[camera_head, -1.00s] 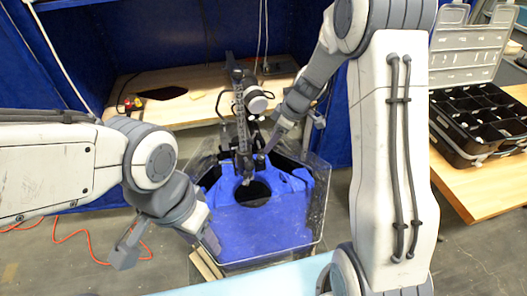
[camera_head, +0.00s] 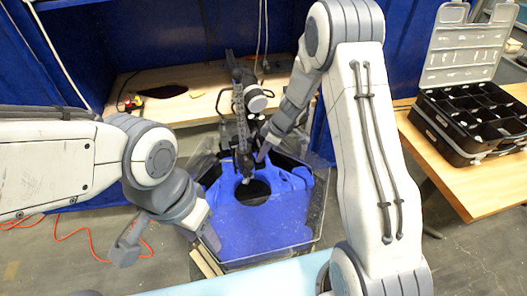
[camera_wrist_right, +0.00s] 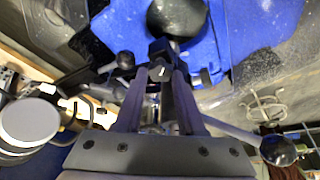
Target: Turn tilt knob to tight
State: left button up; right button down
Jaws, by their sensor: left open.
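The thruster tank (camera_head: 262,222) is a clear-walled hexagonal tank with a blue inside and a round dark hole. A dark upright mast (camera_head: 241,120) with clamps and a small round part stands at its back. In the right wrist view, a small dark knob-like part (camera_wrist_right: 160,72) with a white mark lies between my right gripper's fingertips; I cannot tell surely that it is the tilt knob. My right gripper (camera_head: 260,157) reaches down at the mast's right side, and whether its fingers press on the part is unclear. My left gripper (camera_head: 168,243) is open and empty, left of the tank.
A wooden bench (camera_head: 172,106) stands behind the tank. A black compartment case (camera_head: 478,118) sits open on a wooden table at the right. In the right wrist view a lever with a round black ball end (camera_wrist_right: 278,150) is at the right. An orange cable (camera_head: 75,233) lies on the floor.

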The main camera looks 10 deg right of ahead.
jog(key=shift+f+b, duration=0.1)
jog(key=shift+b, duration=0.4)
jog(key=m+b, duration=0.2)
jog(key=b, duration=0.1)
jog(key=shift+f+m+t+h+b, duration=0.1)
jog(key=shift+m+t+h+b, duration=0.2)
jog(key=shift+m+t+b, duration=0.1)
jog(key=shift+s+a+m+h+b, duration=0.1)
jog(key=shift+m+h+b, duration=0.25)
jog(key=shift+m, duration=0.45)
jog(key=shift+r+m+t, duration=0.2)
jog(key=shift+m+t, duration=0.1)
jog(key=shift+m, duration=0.1)
jog(key=shift+a+r+m+h, duration=0.1)
jog(key=shift+m+h, duration=0.15)
jog(key=shift+m, duration=0.45)
jog(key=shift+s+m+t+h+p, duration=0.1)
jog(key=shift+m+t+h+p, duration=0.25)
jog(key=shift+m+p, duration=0.9)
